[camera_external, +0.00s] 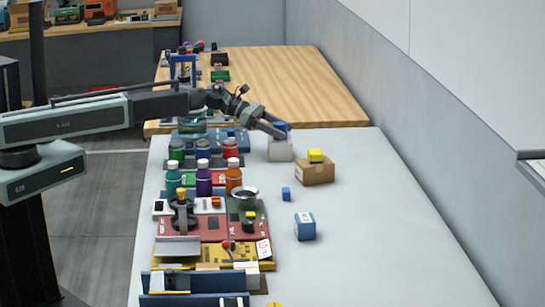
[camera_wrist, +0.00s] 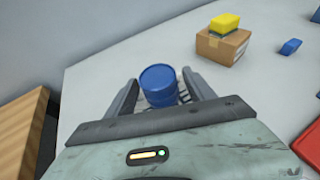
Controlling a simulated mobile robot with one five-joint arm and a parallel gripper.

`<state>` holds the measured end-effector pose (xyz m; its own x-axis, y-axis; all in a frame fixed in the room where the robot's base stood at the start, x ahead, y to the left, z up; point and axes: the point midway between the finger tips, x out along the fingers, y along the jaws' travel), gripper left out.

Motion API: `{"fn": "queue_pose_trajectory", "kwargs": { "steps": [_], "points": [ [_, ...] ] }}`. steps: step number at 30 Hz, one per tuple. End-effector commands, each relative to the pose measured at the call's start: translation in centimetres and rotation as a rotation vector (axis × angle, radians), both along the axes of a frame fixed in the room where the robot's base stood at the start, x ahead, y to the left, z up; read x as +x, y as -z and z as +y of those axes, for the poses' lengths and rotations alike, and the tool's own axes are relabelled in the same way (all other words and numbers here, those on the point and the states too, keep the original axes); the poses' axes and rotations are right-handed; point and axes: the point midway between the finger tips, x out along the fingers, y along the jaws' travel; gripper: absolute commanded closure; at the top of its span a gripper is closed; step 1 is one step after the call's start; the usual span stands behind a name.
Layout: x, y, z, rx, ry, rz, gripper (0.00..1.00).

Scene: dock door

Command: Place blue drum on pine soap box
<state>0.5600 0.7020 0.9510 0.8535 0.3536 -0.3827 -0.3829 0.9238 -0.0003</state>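The blue drum (camera_wrist: 159,84) stands upright between the two fingers of my gripper (camera_wrist: 160,80) in the wrist view. A gap shows between the drum and each finger, so the gripper looks open around it. In the external view the blue drum (camera_external: 281,126) shows above a pale grey box (camera_external: 280,151), with my gripper (camera_external: 277,131) at its level. I cannot tell for sure whether it rests on that box. No label reading pine soap is legible. A cardboard box (camera_external: 314,174) and a blue-and-white box (camera_external: 305,228) stand nearer on the white table.
A yellow block (camera_external: 315,155) sits on the cardboard box. A small blue block (camera_external: 286,194) lies nearby. Several bottles (camera_external: 204,180) and a tool clutter line the left side. The white table (camera_external: 370,230) is clear at right, up to the wall.

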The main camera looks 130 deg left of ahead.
Motion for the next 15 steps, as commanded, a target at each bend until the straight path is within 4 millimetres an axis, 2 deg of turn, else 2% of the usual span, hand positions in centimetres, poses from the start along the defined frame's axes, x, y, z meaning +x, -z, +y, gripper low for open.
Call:
{"fn": "queue_pose_trajectory", "kwargs": {
  "steps": [5,15],
  "points": [
    [-0.5,-0.8,-0.2,0.0,-0.001,0.0,0.37],
    [-7.4,-4.1,-3.3,0.0,-0.002,0.0,0.37]
  ]
}}
